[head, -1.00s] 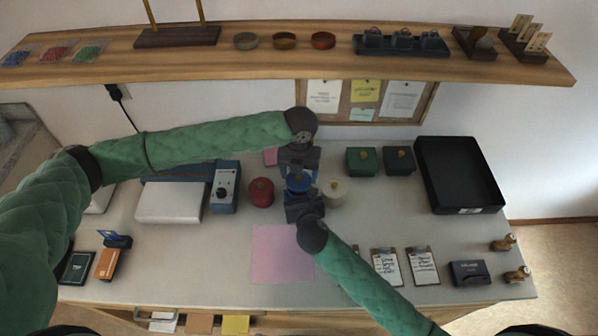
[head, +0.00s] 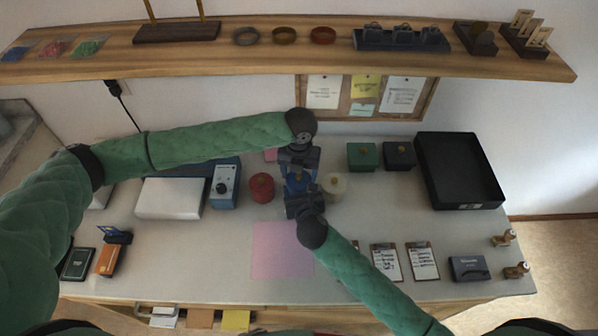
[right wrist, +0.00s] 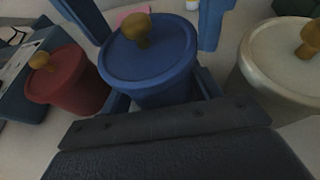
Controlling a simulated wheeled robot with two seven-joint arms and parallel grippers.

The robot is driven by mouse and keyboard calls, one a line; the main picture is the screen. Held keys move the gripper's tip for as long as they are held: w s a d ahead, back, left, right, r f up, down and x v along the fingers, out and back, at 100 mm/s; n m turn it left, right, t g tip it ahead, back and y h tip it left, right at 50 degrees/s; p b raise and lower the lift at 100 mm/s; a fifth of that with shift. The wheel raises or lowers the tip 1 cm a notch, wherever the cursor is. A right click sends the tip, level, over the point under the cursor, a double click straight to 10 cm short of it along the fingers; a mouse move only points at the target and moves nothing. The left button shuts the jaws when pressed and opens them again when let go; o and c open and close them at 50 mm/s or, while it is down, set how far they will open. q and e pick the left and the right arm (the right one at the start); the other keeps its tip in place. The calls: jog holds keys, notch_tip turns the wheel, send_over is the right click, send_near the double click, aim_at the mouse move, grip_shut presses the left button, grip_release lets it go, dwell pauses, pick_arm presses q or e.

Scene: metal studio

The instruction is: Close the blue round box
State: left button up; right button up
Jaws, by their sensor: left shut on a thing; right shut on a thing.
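The blue round box (right wrist: 155,88) stands upright between my two grippers. Its blue lid (right wrist: 150,58) with a gold knob (right wrist: 137,27) lies level on top; I cannot tell whether it is fully seated. In the head view the box (head: 297,184) is mostly hidden by my grippers. My right gripper (head: 301,196) is shut on the box body from the near side, its fingers on either side in the right wrist view. My left gripper (head: 298,171) comes from the far side, shut on the lid, with its blue fingers on both sides of the lid.
A red round box (head: 261,188) stands close left and a cream one (head: 335,187) close right. Green (head: 361,157) and dark (head: 399,156) square boxes and a black tray (head: 432,165) stand farther right. A pink sheet (head: 280,252) lies in front. A shelf (head: 285,55) runs above.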

pick_arm(q)
jog(key=shift+f, duration=0.6)
dwell(0.3)
jog(key=o, duration=1)
jog(key=shift+r, duration=3.7)
pick_arm(e)
jog(key=o, duration=1.5)
jog(key=shift+c, duration=0.2)
jog(key=shift+s, duration=0.15)
